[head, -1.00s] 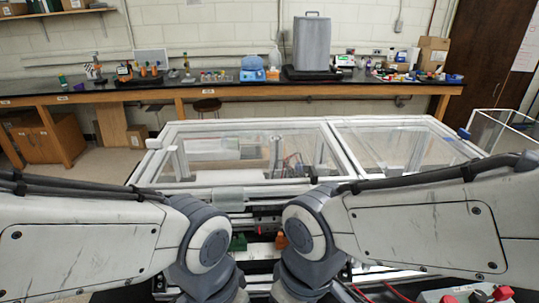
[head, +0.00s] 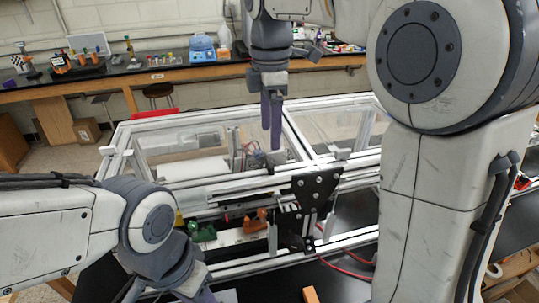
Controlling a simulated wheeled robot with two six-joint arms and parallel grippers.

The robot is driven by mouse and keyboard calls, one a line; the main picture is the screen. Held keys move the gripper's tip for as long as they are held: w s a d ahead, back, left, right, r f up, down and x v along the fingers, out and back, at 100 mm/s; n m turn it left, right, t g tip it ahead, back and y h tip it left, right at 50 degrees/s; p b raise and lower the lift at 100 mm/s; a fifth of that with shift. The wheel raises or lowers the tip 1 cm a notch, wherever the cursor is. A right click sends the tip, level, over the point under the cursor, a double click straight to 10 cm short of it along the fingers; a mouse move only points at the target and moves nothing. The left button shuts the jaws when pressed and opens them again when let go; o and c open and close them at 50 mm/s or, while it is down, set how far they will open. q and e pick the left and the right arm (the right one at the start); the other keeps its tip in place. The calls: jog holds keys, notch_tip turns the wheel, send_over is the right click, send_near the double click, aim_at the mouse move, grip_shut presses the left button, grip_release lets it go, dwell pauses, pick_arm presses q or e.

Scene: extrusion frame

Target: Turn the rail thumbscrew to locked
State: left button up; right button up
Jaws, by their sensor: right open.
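The aluminium extrusion frame (head: 215,189) with clear panels fills the middle of the head view. A black carriage plate (head: 300,200) with bolt holes stands across its front rails. I cannot make out for certain which small part is the rail thumbscrew, or how it is turned. My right gripper (head: 271,143) points down, empty, with its purple fingers open; in the picture it lies above and left of the plate. My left gripper (head: 204,296) is at the bottom edge, mostly cut off, so its jaws cannot be judged.
A green part (head: 201,233) and an orange part (head: 257,221) sit low behind the front rail. Red cables (head: 345,243) run right of the plate. The workbench (head: 120,76) with lab gear stands behind. My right arm covers much of the right side.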

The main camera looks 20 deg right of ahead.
aim_at(270, 163)
notch_tip(270, 163, down, 8)
jog(key=shift+f+p, duration=0.1)
jog(key=shift+p, duration=0.45)
grip_shut()
